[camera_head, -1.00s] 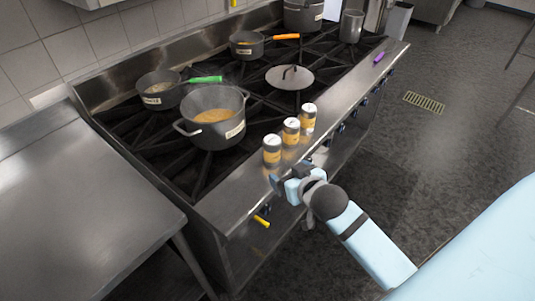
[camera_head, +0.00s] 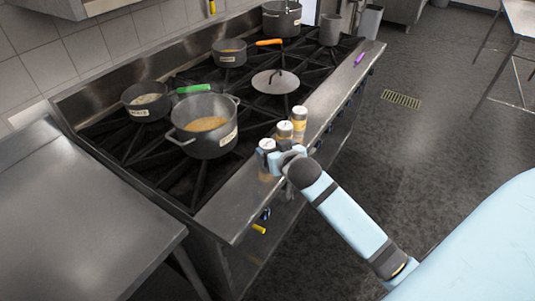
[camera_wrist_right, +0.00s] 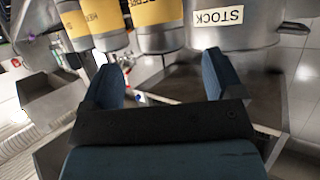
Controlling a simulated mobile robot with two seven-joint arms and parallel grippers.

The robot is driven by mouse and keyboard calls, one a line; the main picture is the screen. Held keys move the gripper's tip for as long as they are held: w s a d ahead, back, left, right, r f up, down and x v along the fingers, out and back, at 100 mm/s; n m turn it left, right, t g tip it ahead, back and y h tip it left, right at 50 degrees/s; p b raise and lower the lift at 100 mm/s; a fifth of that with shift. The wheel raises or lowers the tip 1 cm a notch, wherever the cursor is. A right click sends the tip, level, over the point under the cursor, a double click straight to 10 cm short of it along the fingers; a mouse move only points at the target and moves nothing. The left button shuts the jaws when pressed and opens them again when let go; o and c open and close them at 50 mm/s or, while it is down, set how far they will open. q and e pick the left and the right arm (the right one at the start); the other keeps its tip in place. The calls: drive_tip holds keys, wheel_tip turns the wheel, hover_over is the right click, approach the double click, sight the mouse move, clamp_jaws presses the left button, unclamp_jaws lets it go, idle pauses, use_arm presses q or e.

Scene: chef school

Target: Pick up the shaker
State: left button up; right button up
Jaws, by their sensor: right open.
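Three shakers with pale lids and yellow labels stand in a row on the stove's front ledge: the near shaker (camera_head: 267,145), the middle shaker (camera_head: 284,130) and the far shaker (camera_head: 300,123). My right gripper (camera_head: 277,157) is open at the near shaker and hides its lower part. In the right wrist view, the open fingers (camera_wrist_right: 160,82) are empty. A yellow-labelled shaker (camera_wrist_right: 158,14) shows beyond the gap between them, with others to its left. I cannot tell whether a finger touches a shaker. My left gripper is out of view.
A large pot (camera_head: 205,140) stands on the burners behind the shakers; its STOCK label also shows in the wrist view. A lid (camera_head: 275,83), smaller pots and a purple item (camera_head: 360,58) lie farther back. A steel counter (camera_head: 75,215) is at the left.

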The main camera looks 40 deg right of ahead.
sight(268, 144)
drive_tip(key=x, duration=0.5)
drive_tip(key=shift+w+a+f+p, duration=0.1)
drive_tip(key=shift+w+f+p, duration=0.05)
drive_tip(key=shift+f+p, duration=0.25)
drive_tip(key=shift+c, duration=0.4)
drive_tip(key=c, duration=1)
